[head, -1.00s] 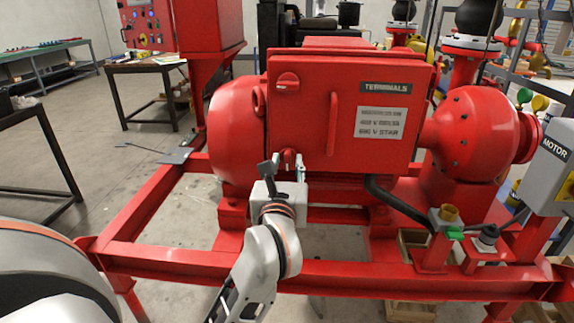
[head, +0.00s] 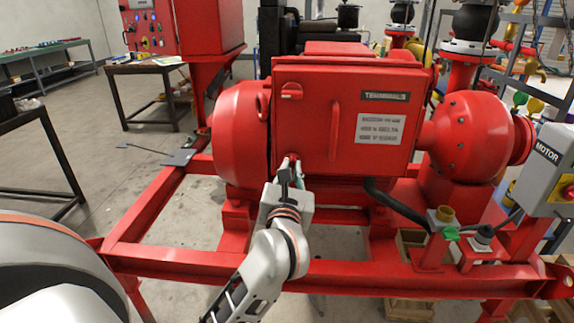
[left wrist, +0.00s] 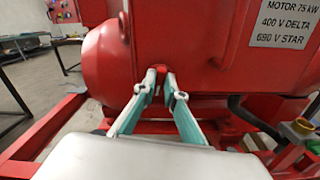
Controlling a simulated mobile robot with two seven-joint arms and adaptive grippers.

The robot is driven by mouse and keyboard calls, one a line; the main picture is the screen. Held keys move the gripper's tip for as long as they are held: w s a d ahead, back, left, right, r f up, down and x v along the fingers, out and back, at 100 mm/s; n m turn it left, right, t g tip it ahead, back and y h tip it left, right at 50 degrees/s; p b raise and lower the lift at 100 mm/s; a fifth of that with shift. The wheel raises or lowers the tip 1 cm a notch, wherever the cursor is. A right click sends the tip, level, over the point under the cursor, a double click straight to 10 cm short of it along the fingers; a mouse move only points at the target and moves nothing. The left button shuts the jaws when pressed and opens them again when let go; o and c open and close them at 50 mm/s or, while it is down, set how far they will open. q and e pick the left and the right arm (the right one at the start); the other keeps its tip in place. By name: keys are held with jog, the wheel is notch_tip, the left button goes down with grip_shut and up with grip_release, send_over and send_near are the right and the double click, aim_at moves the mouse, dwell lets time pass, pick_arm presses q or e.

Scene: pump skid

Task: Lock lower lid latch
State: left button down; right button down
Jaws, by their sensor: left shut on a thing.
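The red terminal box lid (head: 345,135) is closed on the red motor and has a bar handle (head: 335,130). The upper lid latch (head: 291,91) is a red knob at the lid's upper left. The lower lid latch (left wrist: 159,90) is a small red piece at the lid's lower left edge, mostly hidden by my fingers. My left gripper (head: 292,167) reaches up to it from below, and in the left wrist view its fingertips (left wrist: 160,82) are shut on this latch from both sides. The latch's exact angle cannot be told. My right gripper is not in view.
The red skid frame (head: 340,277) runs across below the motor (head: 238,130). A black cable (head: 400,208) leaves the box at lower right. A grey motor switch box (head: 548,165) stands at the right. Open floor (head: 100,175) lies at the left.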

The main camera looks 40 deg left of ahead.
pick_arm(q)
jog(key=m+p, duration=0.3)
jog(key=p, duration=0.2)
jog(key=m+p, duration=0.2)
jog(key=shift+d+r+m+p, duration=0.1)
jog(key=shift+r+m+p, duration=0.2)
jog(key=m+p, duration=0.2)
jog(key=p, duration=0.1)
jog(key=m+p, duration=0.2)
jog(key=p, duration=0.1)
jog(key=shift+f, duration=0.3)
jog(key=m, duration=0.1)
jog(key=m+p, duration=0.1)
jog(key=m, duration=0.1)
jog(key=shift+w+f, duration=0.1)
jog(key=shift+f, duration=0.1)
jog(key=shift+m, duration=0.7)
jog(key=shift+f+m, duration=0.1)
jog(key=shift+m, duration=0.7)
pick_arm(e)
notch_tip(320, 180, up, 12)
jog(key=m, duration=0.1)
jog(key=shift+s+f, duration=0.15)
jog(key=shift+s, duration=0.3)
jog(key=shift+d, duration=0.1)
